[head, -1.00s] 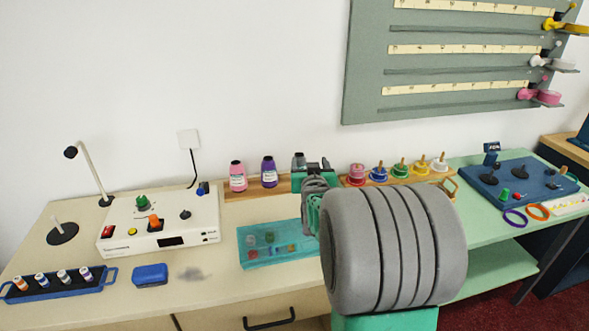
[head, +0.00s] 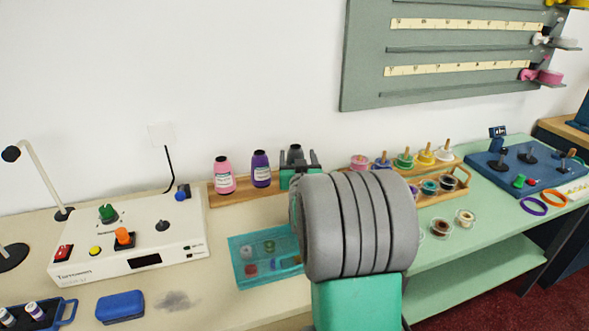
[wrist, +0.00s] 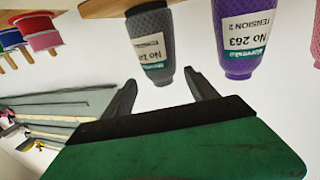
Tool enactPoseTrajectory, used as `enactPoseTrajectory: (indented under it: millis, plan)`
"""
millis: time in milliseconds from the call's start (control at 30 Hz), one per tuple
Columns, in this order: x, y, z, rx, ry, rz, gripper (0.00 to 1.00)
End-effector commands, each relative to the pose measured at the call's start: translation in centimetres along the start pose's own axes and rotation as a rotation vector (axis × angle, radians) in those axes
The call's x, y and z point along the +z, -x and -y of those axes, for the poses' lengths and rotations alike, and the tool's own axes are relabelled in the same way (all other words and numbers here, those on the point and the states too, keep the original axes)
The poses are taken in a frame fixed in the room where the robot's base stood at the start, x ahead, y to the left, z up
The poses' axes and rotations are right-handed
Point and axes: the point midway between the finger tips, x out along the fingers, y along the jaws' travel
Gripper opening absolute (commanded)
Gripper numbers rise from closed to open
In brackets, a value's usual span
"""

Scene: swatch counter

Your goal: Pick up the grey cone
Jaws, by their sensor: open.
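The grey cone (head: 294,155) is a dark grey spool with a white and green label, on the wooden shelf at the back. My gripper (head: 300,163) is open in front of it and hides its lower part in the head view. In the wrist view, where the scene is upside down, the cone (wrist: 151,40) shows its label reading "No 2..", partly cut off. I cannot tell whether the tips reach around the cap or stop short. Nothing is held.
A purple cone (head: 261,169) stands close beside the grey one, with a pink cone (head: 224,175) further left. A rack of coloured spools (head: 405,160) is to the right. A teal tray (head: 240,265) lies in front. A white control box (head: 90,262) is at left.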

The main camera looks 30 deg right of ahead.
Motion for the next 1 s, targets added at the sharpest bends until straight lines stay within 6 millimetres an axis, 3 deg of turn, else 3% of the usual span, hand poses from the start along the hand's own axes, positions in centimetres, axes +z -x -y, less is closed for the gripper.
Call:
enactPoseTrajectory:
  millis: [400, 667, 1000]
  plan:
    - [0.0, -6.3, 0.2, 0.001, 0.0, 0.002, 0.67]
    - [0.0, -6.8, 0.1, 0.003, 0.0, 0.001, 0.67]
    - [0.0, -6.8, 0.1, 0.003, 0.0, 0.001, 0.4]
